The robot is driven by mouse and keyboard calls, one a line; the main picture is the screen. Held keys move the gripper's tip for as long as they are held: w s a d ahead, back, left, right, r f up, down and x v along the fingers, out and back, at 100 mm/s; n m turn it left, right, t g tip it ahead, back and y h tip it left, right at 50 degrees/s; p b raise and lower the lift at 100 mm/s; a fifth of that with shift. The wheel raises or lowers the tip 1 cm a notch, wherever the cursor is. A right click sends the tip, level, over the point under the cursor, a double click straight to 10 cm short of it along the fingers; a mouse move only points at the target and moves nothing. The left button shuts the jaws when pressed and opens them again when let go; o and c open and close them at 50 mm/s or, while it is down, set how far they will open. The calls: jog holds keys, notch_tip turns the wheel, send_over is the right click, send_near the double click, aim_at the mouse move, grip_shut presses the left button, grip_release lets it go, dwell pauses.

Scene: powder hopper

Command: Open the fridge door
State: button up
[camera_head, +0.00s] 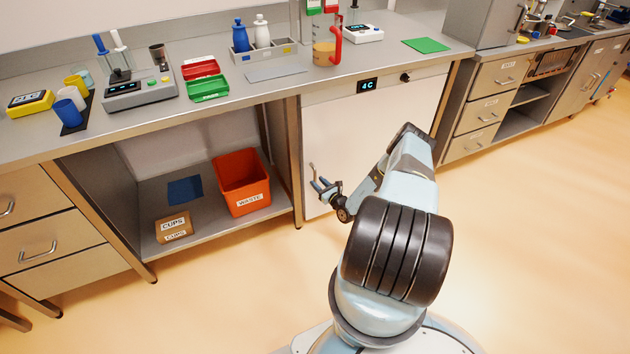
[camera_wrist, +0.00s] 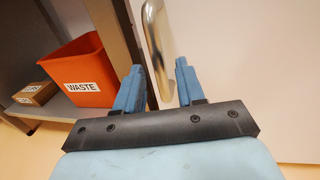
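The fridge is the white-fronted unit under the counter, with a dark "4C" display above its shut door (camera_head: 352,125). Its upright metal handle (camera_head: 311,172) is at the door's left side. In the wrist view the handle (camera_wrist: 157,38) is a curved metal bar, and the door (camera_wrist: 250,60) fills the right side. My gripper (camera_head: 320,187) is low in front of the handle. In the wrist view my gripper (camera_wrist: 160,80) is open, with blue fingers apart and the handle's lower part in line with the gap. I cannot tell whether the fingers touch it.
An orange waste bin (camera_head: 242,183) and a cups box (camera_head: 174,227) sit on the open shelf left of the fridge. A counter leg (camera_head: 294,165) stands beside the door's left edge. The floor (camera_head: 520,210) to the right is clear.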

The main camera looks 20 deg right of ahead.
aim_at(315, 179)
jog(key=shift+w+a, duration=0.2)
jog(key=shift+w, duration=0.6)
jog(key=shift+w+a, duration=0.15)
jog(key=shift+w, duration=0.65)
jog(key=shift+c, duration=0.3)
grip_shut()
